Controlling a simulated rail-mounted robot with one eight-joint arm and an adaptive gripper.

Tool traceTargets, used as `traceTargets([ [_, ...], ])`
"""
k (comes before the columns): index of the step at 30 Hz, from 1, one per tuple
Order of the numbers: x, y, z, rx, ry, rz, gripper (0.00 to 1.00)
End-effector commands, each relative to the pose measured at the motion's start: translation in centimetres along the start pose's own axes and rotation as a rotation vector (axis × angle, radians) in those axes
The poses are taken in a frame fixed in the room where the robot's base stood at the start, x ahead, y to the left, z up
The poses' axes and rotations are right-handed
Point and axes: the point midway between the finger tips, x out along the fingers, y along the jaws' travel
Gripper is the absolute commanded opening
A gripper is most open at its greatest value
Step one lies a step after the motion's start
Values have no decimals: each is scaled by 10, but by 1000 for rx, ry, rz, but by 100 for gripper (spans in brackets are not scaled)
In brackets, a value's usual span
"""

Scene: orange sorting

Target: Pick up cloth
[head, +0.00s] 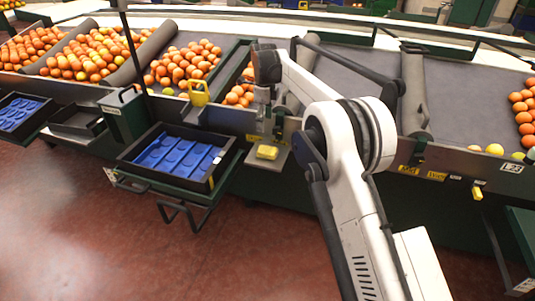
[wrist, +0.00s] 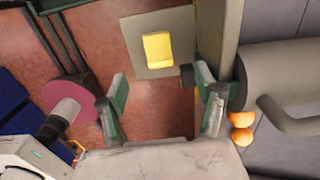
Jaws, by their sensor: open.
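The yellow cloth (head: 267,152) lies folded on a small grey shelf (head: 279,158) at the front of the sorting table in the head view. In the wrist view the cloth (wrist: 158,47) lies on the same square shelf (wrist: 131,32), beyond my fingertips. My gripper (wrist: 161,88) is open and empty, its green-and-grey fingers spread to either side. In the head view my gripper (head: 268,122) hangs above the shelf and is partly hard to make out. Nothing covers the cloth in the wrist view.
A black tray with blue lining (head: 178,157) stands left of the shelf. A yellow holder (head: 199,94) sits on the table edge behind it. Oranges (head: 185,63) fill the lanes at the left.

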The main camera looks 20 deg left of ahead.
Motion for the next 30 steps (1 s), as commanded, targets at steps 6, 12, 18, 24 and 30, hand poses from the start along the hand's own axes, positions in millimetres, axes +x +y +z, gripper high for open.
traceTargets([
  [6, 40, 0, 0, 0, 0, 0, 67],
  [12, 69, 0, 0, -1, 0, 0, 67],
  [18, 80, 0, 0, -1, 0, -1, 67],
  [24, 96, 3, 1, -1, 0, -1, 67],
  [30, 124, 6, 2, -1, 0, -1, 67],
])
